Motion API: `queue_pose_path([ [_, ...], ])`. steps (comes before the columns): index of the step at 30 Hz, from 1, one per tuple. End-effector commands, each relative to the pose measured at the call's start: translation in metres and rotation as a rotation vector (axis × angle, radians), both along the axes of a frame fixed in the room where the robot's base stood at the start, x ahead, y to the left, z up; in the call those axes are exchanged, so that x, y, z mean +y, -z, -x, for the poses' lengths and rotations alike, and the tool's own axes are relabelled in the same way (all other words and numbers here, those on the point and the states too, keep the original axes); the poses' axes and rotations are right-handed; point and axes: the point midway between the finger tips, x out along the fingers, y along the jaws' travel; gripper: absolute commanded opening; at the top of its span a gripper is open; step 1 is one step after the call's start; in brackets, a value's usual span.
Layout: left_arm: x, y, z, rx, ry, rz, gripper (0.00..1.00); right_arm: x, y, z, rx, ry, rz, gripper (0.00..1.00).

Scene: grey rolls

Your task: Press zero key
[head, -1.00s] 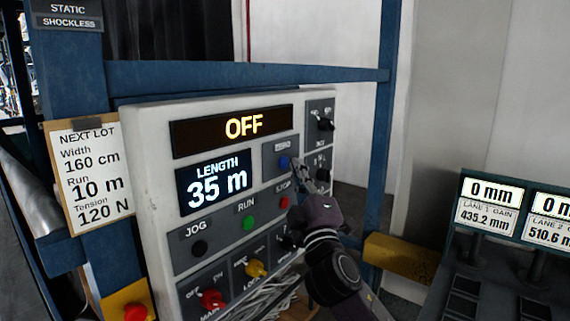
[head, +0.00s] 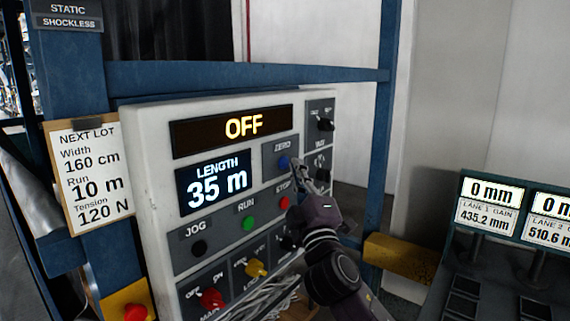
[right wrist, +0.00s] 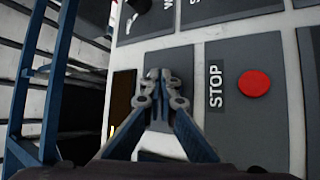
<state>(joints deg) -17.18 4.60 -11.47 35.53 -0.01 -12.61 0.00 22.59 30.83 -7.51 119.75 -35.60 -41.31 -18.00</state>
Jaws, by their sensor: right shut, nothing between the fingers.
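The blue zero key (head: 283,162) sits under its ZERO label on a grey plate, right of the LENGTH display (head: 214,181) that reads 35 m. My right gripper (head: 297,164) is shut and empty, its fingertips just right of the key in the head view. I cannot tell whether they touch the panel. In the right wrist view, the shut fingertips (right wrist: 160,82) lie over the plate beside the STOP plate, and the blue key is hidden behind them. My left gripper is not in view.
The red STOP button (head: 284,202) is just below the fingers, with the green RUN button (head: 249,223) to its left. A black knob (head: 325,124) sticks out at upper right. A blue frame post (head: 380,150) stands right of the panel. The display above reads OFF (head: 244,125).

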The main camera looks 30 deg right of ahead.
Motion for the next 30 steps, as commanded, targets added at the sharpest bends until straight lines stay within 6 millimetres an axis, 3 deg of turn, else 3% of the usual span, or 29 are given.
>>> queue_pose_path([
  [30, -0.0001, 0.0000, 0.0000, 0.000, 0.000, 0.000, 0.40, 0.0034, -0.0004, -0.0078, 0.000, 0.000, 0.000, 0.00],
])
